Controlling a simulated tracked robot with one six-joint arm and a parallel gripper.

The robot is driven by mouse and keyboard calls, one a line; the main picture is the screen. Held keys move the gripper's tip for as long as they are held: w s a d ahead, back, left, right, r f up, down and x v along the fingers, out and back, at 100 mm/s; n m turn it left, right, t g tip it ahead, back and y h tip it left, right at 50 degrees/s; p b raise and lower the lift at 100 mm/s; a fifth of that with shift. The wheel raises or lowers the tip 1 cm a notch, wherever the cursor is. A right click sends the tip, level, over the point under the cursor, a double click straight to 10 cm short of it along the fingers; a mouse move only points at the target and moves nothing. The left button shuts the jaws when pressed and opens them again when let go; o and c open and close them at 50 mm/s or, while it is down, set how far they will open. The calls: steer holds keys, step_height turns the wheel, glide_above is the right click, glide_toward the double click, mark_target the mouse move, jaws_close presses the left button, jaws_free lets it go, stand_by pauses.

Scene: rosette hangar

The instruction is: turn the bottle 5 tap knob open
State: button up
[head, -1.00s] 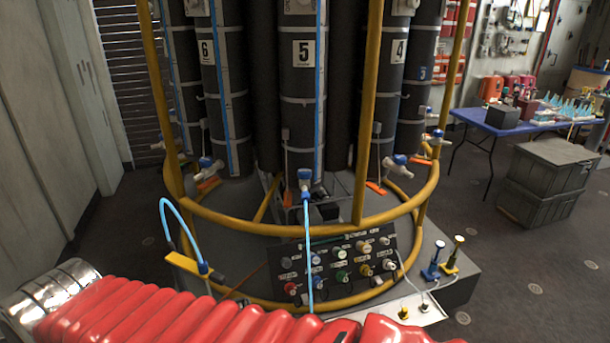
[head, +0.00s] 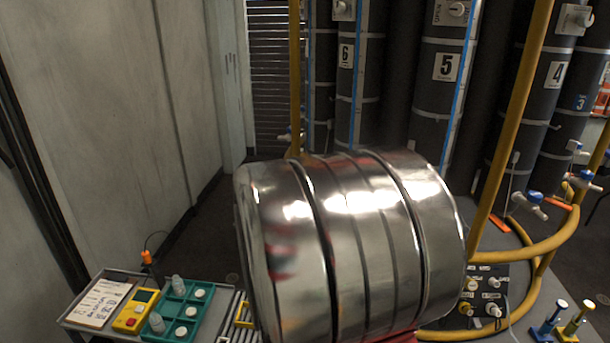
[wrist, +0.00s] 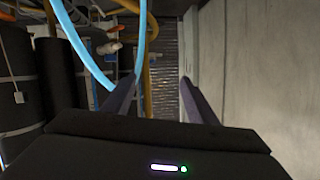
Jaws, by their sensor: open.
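Bottle 5 (head: 435,95) is a tall dark cylinder with a white "5" label, right of centre in the head view. High on it, at the top edge, a pale plate marked "OPEN" carries a small knob (head: 457,10). The lower part of bottle 5, with its bottom tap, is hidden behind my silver arm link. My gripper (wrist: 155,85) shows only in the wrist view, with its jaws apart and nothing between them. A blue hose (wrist: 84,52) loops close to the left finger; I cannot tell whether they touch.
Bottle 6 (head: 347,95) and bottle 4 (head: 545,90) flank bottle 5. A yellow rail (head: 513,120) rises right of it. A tray cart (head: 90,325) stands at lower left, by the pale wall (head: 110,110). Blue-handled taps (head: 530,200) stick out at right.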

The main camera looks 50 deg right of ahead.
steer(key=s+d+f+m+g+h, duration=0.3)
steer(key=s+d+m+g+h, duration=0.25)
steer(key=s+d, duration=0.8)
steer(key=s+d+f+m+g, duration=0.2)
steer(key=s+d+g, duration=0.2)
steer(key=s, duration=0.3)
steer(key=s+d+f+m+g, duration=0.2)
steer(key=s+d+g, duration=0.2)
steer(key=s, duration=0.3)
steer(key=shift+d+g, duration=0.35)
steer(key=shift+g, duration=0.3)
steer(key=x, duration=1.3)
steer(key=shift+d+r, duration=0.1)
steer(key=shift+d, duration=0.3)
steer(key=shift+c, duration=0.3)
